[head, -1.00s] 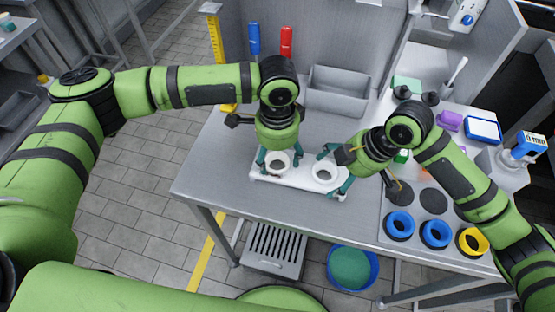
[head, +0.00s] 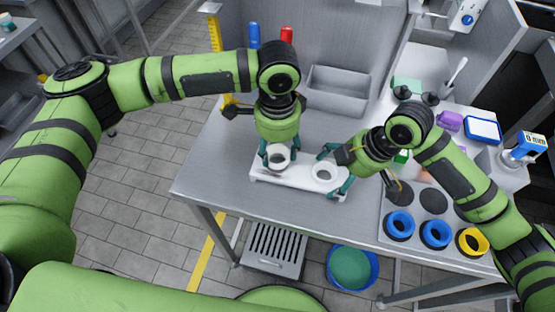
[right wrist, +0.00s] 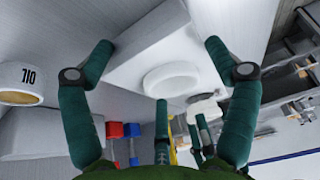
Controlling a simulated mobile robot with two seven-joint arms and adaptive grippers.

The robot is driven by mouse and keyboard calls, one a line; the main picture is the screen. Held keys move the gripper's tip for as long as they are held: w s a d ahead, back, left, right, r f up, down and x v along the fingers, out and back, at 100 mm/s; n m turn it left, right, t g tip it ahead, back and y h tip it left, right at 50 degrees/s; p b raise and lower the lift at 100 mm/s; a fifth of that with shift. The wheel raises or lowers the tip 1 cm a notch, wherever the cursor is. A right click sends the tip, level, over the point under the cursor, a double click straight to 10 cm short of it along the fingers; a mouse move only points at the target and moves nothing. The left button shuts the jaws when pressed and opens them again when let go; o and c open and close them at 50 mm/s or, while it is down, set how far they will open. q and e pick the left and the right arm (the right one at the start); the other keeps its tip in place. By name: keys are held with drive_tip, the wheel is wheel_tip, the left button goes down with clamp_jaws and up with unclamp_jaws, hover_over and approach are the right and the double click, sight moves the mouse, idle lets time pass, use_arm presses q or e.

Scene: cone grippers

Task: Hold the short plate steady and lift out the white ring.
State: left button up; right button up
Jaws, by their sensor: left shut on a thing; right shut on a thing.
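The short white plate (head: 296,183) lies on the grey table. A white ring (head: 324,173) sits on its right part; it also shows in the right wrist view (right wrist: 171,80). My left gripper (head: 279,158) is shut on a second white ring (head: 277,164) over the plate's left part. In the right wrist view this ring (right wrist: 204,110) appears raised off the plate. My right gripper (head: 335,170) is shut on the plate across its right end; its two green fingers flank the plate in the right wrist view (right wrist: 158,46).
A grey bin (head: 337,90) stands behind. To the right are blue rings (head: 400,223) and a yellow ring (head: 472,242) on a grey mat. The table left of the plate is clear.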

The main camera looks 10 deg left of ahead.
use_arm(q)
drive_tip(key=shift+r, duration=1.15)
use_arm(e)
drive_tip(key=shift+s+d+f, duration=0.1)
drive_tip(key=shift+f, duration=0.1)
drive_tip(key=o, duration=1.1)
use_arm(q)
drive_tip(key=shift+w, duration=0.1)
use_arm(e)
drive_tip(key=shift+o, duration=0.2)
drive_tip(key=shift+r, duration=0.1)
drive_tip(key=shift+r, duration=0.3)
drive_tip(key=v, duration=1.1)
drive_tip(key=shift+d+r, duration=0.15)
drive_tip(key=shift+d, duration=0.1)
